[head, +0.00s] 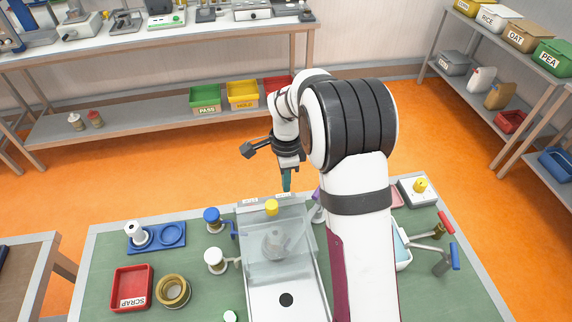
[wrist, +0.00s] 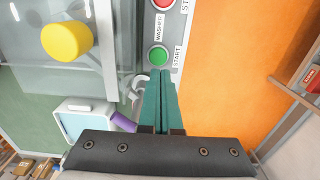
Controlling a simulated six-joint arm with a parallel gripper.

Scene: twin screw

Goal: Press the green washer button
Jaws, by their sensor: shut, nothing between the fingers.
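The green washer button (wrist: 158,57) is round and sits on a grey strip with the labels "WASHER" and "START" beside it in the wrist view. A red button (wrist: 162,4) is on the same strip at the top edge. My gripper (wrist: 160,74) has its teal fingers shut and empty, with the tips just below the green button in the picture. I cannot tell whether they touch it. In the head view my gripper (head: 287,188) points down at the back edge of the washer (head: 262,252), a clear-lidded box with a yellow knob (head: 272,207). The green button cannot be made out there.
The green-topped bench holds a red scrap tray (head: 132,288), a brass ring (head: 173,291), a blue holder (head: 172,234) and blue and white knobs on the left. Red and blue handles (head: 445,222) stand at the right. Orange floor is open behind the bench.

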